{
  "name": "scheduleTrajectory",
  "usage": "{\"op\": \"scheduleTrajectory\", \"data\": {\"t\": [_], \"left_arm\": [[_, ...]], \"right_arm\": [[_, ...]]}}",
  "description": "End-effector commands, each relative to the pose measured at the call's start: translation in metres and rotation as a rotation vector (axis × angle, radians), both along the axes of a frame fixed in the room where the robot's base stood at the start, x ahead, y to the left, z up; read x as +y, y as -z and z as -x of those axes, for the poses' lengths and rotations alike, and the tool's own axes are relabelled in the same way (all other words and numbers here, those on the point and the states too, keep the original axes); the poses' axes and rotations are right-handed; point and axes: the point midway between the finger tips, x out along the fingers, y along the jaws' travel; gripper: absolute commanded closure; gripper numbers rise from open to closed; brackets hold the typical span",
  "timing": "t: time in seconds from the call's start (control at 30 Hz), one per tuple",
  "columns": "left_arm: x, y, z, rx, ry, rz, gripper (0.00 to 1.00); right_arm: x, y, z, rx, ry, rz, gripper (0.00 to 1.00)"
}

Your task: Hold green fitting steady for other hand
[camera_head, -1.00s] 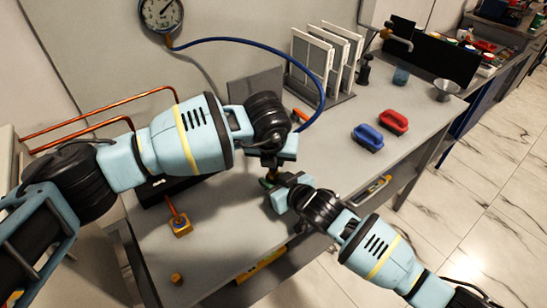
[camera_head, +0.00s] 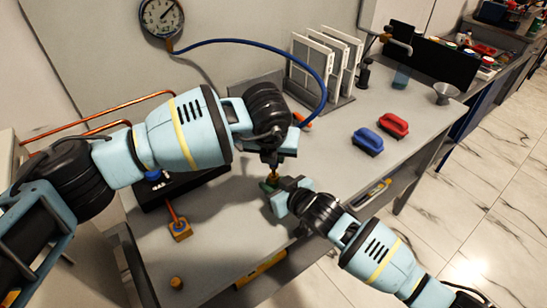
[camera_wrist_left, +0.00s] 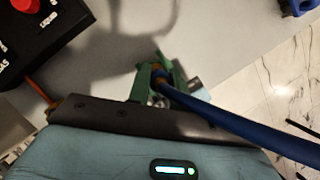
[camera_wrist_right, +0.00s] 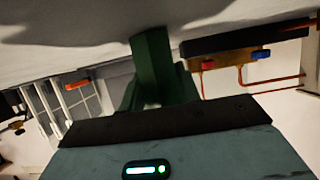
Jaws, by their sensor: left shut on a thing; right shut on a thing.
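The green fitting (camera_head: 269,184) is held above the bench, close to its front edge. My right gripper (camera_head: 282,190) is shut on it; its green body fills the middle of the right wrist view (camera_wrist_right: 152,65). My left gripper (camera_head: 275,160) is just above, shut on the end of the blue hose (camera_head: 313,68). The hose crosses the left wrist view (camera_wrist_left: 225,122) to a brass end (camera_wrist_left: 157,70) at the green fitting. I cannot tell whether the brass end is seated in it. The hose's other end joins the round gauge (camera_head: 161,17) on the wall.
A black button box (camera_head: 190,187) and a yellow block with a copper rod (camera_head: 180,232) are on the left.

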Motion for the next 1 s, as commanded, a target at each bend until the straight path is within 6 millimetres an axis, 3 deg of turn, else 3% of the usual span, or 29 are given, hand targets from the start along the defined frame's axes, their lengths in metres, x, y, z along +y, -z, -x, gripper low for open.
{"op": "scheduleTrajectory", "data": {"t": [0.6,0.9,0.93,1.0], "left_arm": [[0.0,-0.027,0.0,-0.001,0.001,0.0,1.0],[0.0,-0.029,0.0,0.0,0.001,0.001,1.0],[0.0,-0.029,0.0,0.0,0.001,0.001,1.0],[0.0,-0.029,0.0,0.0,0.001,0.0,1.0]], "right_arm": [[0.0,0.001,0.0,0.002,-0.001,0.001,0.98],[0.0,0.001,0.001,0.002,-0.001,0.001,0.98],[0.0,0.001,0.001,0.002,-0.001,0.001,0.66],[0.0,0.001,0.0,0.002,-0.001,0.001,0.57]]}}
